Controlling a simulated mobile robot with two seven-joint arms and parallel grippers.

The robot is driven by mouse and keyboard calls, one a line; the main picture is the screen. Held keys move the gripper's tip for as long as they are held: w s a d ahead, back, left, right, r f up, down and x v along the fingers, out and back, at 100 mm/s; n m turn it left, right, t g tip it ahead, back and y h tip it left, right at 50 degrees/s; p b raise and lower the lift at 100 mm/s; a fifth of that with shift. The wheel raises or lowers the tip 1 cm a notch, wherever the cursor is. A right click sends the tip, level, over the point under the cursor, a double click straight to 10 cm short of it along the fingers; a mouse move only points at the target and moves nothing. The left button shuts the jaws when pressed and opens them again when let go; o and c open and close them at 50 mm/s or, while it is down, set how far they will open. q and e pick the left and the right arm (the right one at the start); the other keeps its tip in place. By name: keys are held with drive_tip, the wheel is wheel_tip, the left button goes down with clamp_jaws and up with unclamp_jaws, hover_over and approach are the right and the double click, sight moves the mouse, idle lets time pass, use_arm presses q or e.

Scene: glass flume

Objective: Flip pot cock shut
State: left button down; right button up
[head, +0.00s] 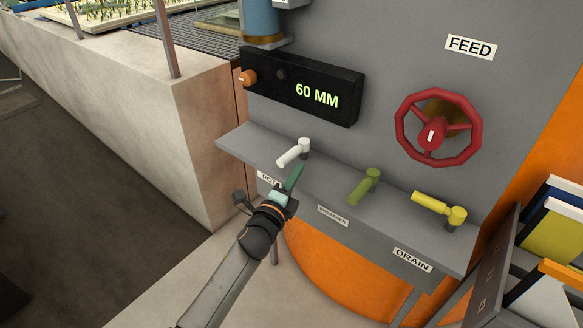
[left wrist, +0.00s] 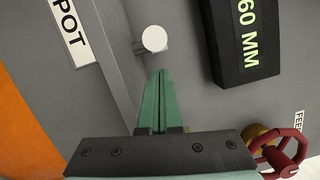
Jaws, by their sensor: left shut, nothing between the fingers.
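The pot cock (head: 291,154) is a white lever on a grey shelf, above the partly covered POT label (head: 268,179). Its handle points toward the shelf's front edge, down-left in the head view. In the left wrist view the white cock (left wrist: 154,39) shows mostly as a round end just ahead of the fingertips. My left gripper (head: 297,171) has green fingers, shut and empty, just below and in front of the white cock. The fingers also show in the left wrist view (left wrist: 160,75), with a small gap to the cock. My right gripper is not in view.
A green cock (head: 364,188) and a yellow cock (head: 436,207) above the DRAIN label (head: 412,260) sit farther right on the shelf (head: 325,187). Behind are a black 60 MM display (head: 303,88) and a red FEED handwheel (head: 438,128). A concrete wall (head: 195,140) stands at left.

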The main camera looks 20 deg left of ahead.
use_arm(q)
drive_tip(key=shift+w+a+r, duration=0.2)
drive_tip(key=shift+w+a, duration=0.05)
drive_tip(key=shift+a, duration=0.45)
